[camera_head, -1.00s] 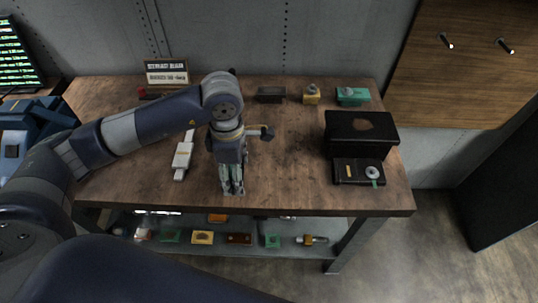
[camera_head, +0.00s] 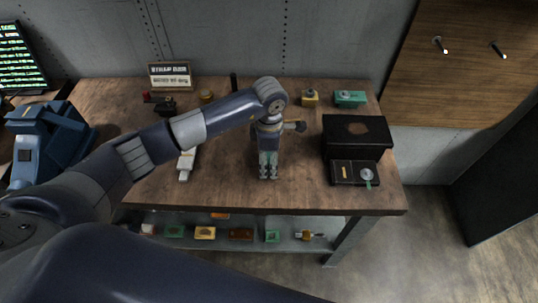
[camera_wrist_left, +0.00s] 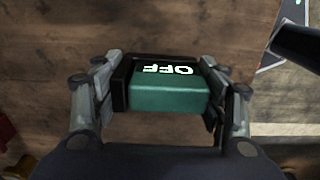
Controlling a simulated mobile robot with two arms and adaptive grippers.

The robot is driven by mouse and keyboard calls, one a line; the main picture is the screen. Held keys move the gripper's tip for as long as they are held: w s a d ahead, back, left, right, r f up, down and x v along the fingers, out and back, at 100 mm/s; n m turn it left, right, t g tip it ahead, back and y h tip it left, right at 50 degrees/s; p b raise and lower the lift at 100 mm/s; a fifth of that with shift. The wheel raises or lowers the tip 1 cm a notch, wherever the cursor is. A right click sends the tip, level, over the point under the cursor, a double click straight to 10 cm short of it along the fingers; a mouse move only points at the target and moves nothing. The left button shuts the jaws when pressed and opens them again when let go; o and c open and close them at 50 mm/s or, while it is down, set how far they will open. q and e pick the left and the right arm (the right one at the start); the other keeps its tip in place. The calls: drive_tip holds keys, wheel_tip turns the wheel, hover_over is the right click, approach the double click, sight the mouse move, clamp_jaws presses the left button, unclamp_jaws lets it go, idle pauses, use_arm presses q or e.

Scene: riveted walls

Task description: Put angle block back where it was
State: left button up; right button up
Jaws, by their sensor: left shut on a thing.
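My left gripper (camera_head: 268,172) is above the wooden table, left of the black box. In the left wrist view its two fingers (camera_wrist_left: 162,92) are shut on a teal-green block (camera_wrist_left: 166,98) with a dark back part and the letters OFF. I cannot tell whether this block is the angle block. In the head view the held block is not clearly visible between the fingers. A yellow block (camera_head: 310,98) and a green block (camera_head: 350,98) stand at the table's back right. My right gripper is not in view.
A black box (camera_head: 357,132) and a flat black device (camera_head: 342,173) stand on the table (camera_head: 225,185) at right. A white bar (camera_head: 186,165) lies left of my gripper. A sign (camera_head: 170,75) stands at the back left. Several coloured parts lie on the lower shelf (camera_head: 291,245).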

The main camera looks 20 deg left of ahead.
use_arm(q)
drive_tip(key=shift+f, duration=0.2)
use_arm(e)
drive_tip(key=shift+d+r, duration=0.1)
use_arm(q)
drive_tip(key=shift+f, duration=0.1)
drive_tip(key=shift+f+b, duration=0.15)
drive_tip(key=shift+b, duration=0.15)
drive_tip(key=o, duration=1.2)
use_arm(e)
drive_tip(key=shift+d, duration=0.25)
use_arm(q)
drive_tip(key=shift+o, duration=0.2)
